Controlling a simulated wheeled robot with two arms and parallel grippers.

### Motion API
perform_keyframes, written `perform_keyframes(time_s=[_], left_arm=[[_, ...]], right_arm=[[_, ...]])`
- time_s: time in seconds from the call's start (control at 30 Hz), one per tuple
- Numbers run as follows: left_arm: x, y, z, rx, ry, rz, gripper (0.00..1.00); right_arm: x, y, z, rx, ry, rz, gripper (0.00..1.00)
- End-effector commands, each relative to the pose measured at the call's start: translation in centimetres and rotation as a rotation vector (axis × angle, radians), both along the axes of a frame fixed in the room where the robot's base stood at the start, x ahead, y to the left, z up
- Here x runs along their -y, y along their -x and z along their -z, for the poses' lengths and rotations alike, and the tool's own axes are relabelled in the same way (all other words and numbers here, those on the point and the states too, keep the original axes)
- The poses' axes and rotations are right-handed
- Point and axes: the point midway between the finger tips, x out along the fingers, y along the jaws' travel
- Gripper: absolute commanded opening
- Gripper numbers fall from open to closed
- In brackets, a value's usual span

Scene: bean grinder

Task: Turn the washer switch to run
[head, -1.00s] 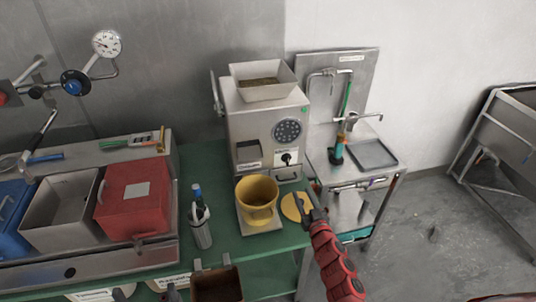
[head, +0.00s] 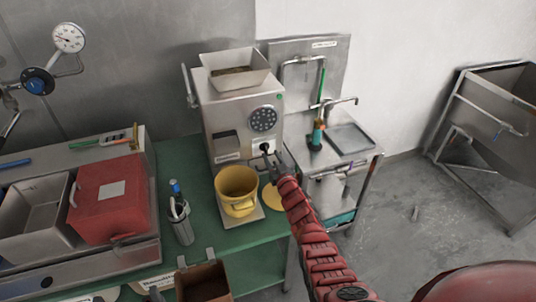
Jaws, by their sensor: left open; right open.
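The grey metal grinder (head: 240,115) stands at the back of the green table. A small dark knob (head: 266,147) is low on the right of its front, beside a white label too small to read. I cannot confirm that it is the washer switch. My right gripper (head: 270,160) is open, reaching up from the lower right. Its fingertips are at or just in front of the knob and partly cover it. I cannot tell whether they touch it or how the knob is turned. My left gripper is not in view.
A yellow bucket (head: 237,189) stands on a plate in front of the grinder. A bottle (head: 181,220) stands to its left, and a brown box (head: 204,282) is at the front. A metal side table (head: 345,163) is on the right. A red box (head: 108,200) is at left.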

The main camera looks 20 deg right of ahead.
Motion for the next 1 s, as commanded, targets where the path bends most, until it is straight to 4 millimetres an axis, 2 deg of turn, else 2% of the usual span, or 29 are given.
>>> perform_keyframes(time_s=[0.03,0.33,0.77,0.8,0.87,1.0], left_arm=[[0.0,0.0,1.0,0.0,0.0,0.0,1.0],[0.0,0.0,3.3,0.0,0.0,0.0,1.0],[0.0,0.0,3.6,0.0,0.0,0.0,1.0],[0.0,0.0,3.6,0.0,0.0,0.0,1.0],[0.0,0.0,3.6,0.0,0.0,0.0,1.0],[0.0,0.0,3.6,0.0,0.0,0.0,1.0]], right_arm=[[0.0,-0.9,0.3,0.004,0.0,0.0,0.45],[-0.1,-3.8,0.1,0.002,0.002,-0.001,0.45],[-0.2,-4.3,0.0,0.0,0.001,0.0,0.45],[-0.2,-4.3,0.0,0.0,0.001,0.0,0.43],[-0.1,-4.3,0.0,0.0,0.001,0.0,0.32],[-0.1,-4.3,0.0,0.0,0.001,0.0,0.07]])
